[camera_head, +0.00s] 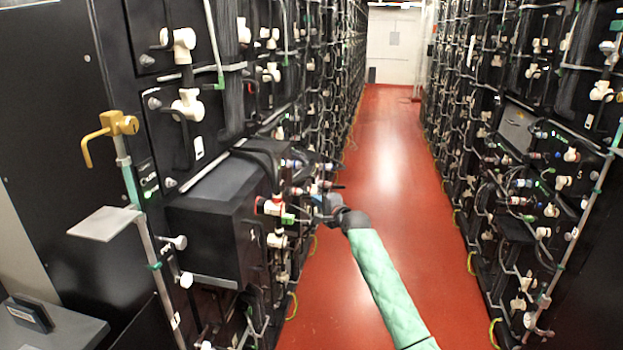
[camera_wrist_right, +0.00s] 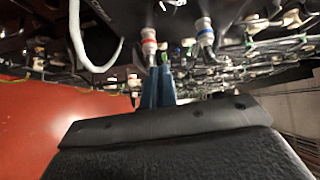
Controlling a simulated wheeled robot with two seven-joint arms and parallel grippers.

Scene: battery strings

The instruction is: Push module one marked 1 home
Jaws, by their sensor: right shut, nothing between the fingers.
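A large black module (camera_head: 215,215) sticks out of the left rack into the aisle in the head view. I cannot read a number 1 on it, so I cannot tell for sure that it is module one. My right gripper (camera_head: 320,207) is at the module's aisle-side front, beside its connectors. In the right wrist view its blue fingers (camera_wrist_right: 158,88) are together, with nothing between them. They point toward a red-ringed connector (camera_wrist_right: 149,42) and a blue-ringed connector (camera_wrist_right: 205,35). I cannot tell whether the fingertips touch the front. My left gripper is not in view.
The left rack (camera_head: 180,70) carries cables and white fittings around the module. A yellow hook (camera_head: 108,127) and a light flat plate (camera_head: 104,223) stand at the near left. The red aisle floor (camera_head: 387,150) is clear up to the right rack (camera_head: 540,180).

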